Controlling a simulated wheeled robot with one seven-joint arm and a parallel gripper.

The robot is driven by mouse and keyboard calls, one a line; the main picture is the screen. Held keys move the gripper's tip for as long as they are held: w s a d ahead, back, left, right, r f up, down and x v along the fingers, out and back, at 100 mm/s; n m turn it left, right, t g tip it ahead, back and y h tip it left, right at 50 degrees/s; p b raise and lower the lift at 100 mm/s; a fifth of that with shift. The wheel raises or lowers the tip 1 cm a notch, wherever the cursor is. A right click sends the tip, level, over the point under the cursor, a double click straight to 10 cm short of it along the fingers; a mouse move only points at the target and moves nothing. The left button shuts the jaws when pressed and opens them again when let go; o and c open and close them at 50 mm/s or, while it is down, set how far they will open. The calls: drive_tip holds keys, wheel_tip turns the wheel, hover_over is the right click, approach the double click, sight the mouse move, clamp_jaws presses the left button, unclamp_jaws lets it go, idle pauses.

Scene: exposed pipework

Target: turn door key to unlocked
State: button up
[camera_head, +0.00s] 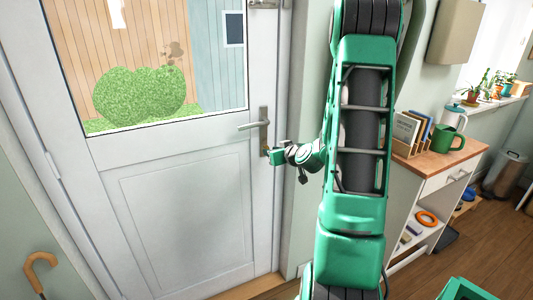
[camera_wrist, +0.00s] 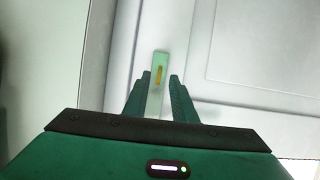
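The white door (camera_head: 185,210) stands shut on the left of the head view, with a lever handle (camera_head: 253,125) on a metal plate at its right edge. My gripper (camera_head: 272,155) is at the lower end of that plate, below the lever, and hides the key there. My gripper's two fingers (camera_wrist: 161,78) are apart, one on each side of the key, with gaps visible. I cannot tell how deep the key lies between them.
A cabinet with a wooden top (camera_head: 437,160) stands to the right, holding a green watering can (camera_head: 446,138) and books (camera_head: 407,130). An umbrella with a wooden handle (camera_head: 40,265) is at the lower left. A green box (camera_head: 465,289) is on the floor at the lower right.

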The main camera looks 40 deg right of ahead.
drive_tip(key=v, duration=0.5)
drive_tip(key=shift+s+a+r, duration=0.15)
drive_tip(key=shift+s, duration=0.15)
drive_tip(key=shift+a, duration=0.1)
drive_tip(key=s+a+f+n+g+y, duration=0.1)
drive_tip(key=s+a+g+y, duration=0.1)
drive_tip(key=s+a+g, duration=0.3)
drive_tip(key=s+a+n+g+y, duration=0.1)
drive_tip(key=s+a, duration=0.2)
drive_tip(key=a, duration=0.4)
drive_tip(key=s+a+r+m+g, duration=0.2)
drive_tip(key=s+a+g, duration=0.1)
drive_tip(key=s, duration=0.7)
drive_tip(key=s+a+r+m+g, duration=0.2)
drive_tip(key=s+a+m+g, duration=0.1)
drive_tip(key=s, duration=0.8)
drive_tip(key=shift+s+a+r+m+g+y, duration=0.2)
drive_tip(key=shift+s+r+m+g+y, duration=0.1)
drive_tip(key=shift+g, duration=0.2)
